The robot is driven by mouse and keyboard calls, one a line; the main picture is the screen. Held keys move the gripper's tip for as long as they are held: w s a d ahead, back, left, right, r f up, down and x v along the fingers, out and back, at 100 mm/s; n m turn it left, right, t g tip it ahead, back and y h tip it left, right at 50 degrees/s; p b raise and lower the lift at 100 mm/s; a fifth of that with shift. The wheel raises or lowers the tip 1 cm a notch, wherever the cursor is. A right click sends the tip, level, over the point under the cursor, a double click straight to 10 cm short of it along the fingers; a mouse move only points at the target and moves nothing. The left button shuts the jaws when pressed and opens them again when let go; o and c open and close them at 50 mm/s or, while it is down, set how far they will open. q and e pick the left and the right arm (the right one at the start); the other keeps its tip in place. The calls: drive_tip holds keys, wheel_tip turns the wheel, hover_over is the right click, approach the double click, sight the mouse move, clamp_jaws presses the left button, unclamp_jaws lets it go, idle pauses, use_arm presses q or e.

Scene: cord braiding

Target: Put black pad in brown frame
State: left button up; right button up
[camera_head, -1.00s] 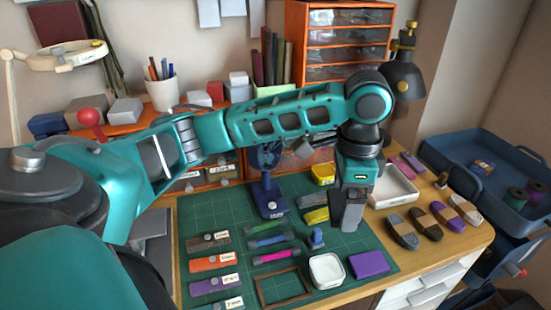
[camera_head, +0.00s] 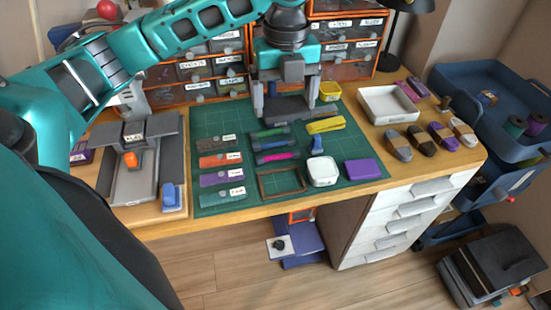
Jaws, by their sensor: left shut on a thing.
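My left gripper (camera_head: 287,100) reaches in from the upper left and points down over the back of the green mat. It is shut on a dark grey-black block (camera_head: 289,110), which I take to be the black pad. Whether the pad touches the mat is hard to tell. The brown frame (camera_head: 262,193), a thin rectangular outline, lies flat at the front of the mat with bare green mat inside it. The frame is apart from the gripper, nearer to me. My right gripper is not in view.
Labelled strips (camera_head: 221,160) and several coloured pens lie left of and behind the frame. A white dish (camera_head: 322,171), a purple block (camera_head: 362,170), a blue item (camera_head: 317,145) and a yellow stapler (camera_head: 325,126) lie to the right. Orange-edged drawers (camera_head: 345,50) stand behind.

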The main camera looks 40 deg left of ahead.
use_arm(q)
wheel_tip(320, 180, down, 20)
drive_tip(key=b, duration=0.4)
drive_tip(key=shift+r, duration=0.25)
drive_tip(key=shift+f, duration=0.25)
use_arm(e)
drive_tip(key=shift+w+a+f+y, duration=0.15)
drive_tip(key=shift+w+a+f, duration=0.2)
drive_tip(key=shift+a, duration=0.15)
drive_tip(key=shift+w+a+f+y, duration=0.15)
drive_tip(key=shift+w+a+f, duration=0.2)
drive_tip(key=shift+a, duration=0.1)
use_arm(q)
drive_tip(key=shift+f, duration=0.3)
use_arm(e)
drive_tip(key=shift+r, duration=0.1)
